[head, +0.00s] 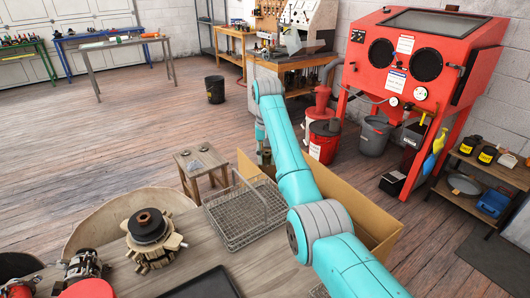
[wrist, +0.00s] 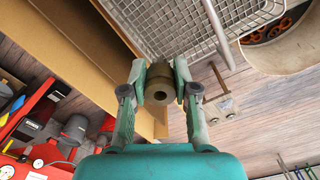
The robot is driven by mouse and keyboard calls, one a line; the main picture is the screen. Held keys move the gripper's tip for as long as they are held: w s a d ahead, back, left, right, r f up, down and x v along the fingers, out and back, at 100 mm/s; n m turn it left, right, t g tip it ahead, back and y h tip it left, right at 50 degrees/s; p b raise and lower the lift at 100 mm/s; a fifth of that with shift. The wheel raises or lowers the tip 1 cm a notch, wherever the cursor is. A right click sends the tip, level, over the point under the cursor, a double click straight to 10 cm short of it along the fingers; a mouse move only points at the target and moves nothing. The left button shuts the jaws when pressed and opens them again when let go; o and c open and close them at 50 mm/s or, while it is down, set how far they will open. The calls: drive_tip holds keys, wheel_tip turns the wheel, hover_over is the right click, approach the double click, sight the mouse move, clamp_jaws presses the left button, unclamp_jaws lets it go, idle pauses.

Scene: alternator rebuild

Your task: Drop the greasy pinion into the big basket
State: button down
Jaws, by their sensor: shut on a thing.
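The greasy pinion (wrist: 160,84), a dull brown-olive cylinder with a hole in its end, is between the fingers of my gripper (wrist: 162,80). The fingers press on it from both sides. In the head view my gripper (head: 265,153) points down past the far side of the wire basket, and the pinion is too small to make out clearly there. The big basket (head: 238,212) is grey wire mesh with a raised handle, standing at the bench's far edge. It also shows at the top of the wrist view (wrist: 175,25), apart from the pinion. It looks empty.
An open cardboard box (head: 365,200) stands right beside the basket, under my arm. A small wooden stool (head: 203,165) stands beyond the basket. An alternator part (head: 150,238) and a black tray (head: 205,285) are on the bench (head: 195,228). The floor beyond is mostly clear.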

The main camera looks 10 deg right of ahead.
wheel_tip(320, 180, down, 12)
idle(1.1)
drive_tip(key=shift+r, duration=0.1)
drive_tip(key=c, duration=0.8)
unclamp_jaws()
drive_tip(key=shift+r, duration=4.45)
